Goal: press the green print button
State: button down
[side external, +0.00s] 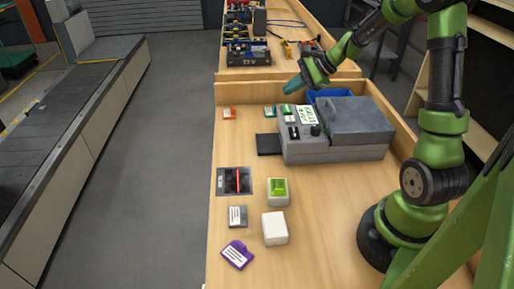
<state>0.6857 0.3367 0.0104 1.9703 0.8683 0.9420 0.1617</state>
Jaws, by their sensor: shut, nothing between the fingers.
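A grey machine (335,152) with a raised dark grey lid stands on the wooden bench. Its left end has a control panel with a small green part (287,113), a white label with green marks, and a dark knob (315,130). A separate white box with a bright green top (278,187) stands nearer the camera; I cannot tell which green part is the print button. My gripper (289,84) is shut and empty. It is in the air above and behind the control panel, its fingers pointing left, apart from the machine.
A red switch on a dark plate (237,181), a grey tag (238,216), a purple tag (238,254) and a white block (275,228) lie in front. A blue bin (330,95) is behind the machine. An orange tag (229,113) lies left. The conveyor (60,130) is far left.

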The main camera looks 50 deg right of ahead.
aim_at(290, 109)
jog(key=shift+f, duration=1.55)
dwell(0.9)
jog(key=shift+f, duration=0.4)
jog(key=shift+f, duration=0.45)
dwell(0.4)
jog(key=shift+r, duration=0.15)
dwell(0.3)
jog(key=shift+r, duration=3.25)
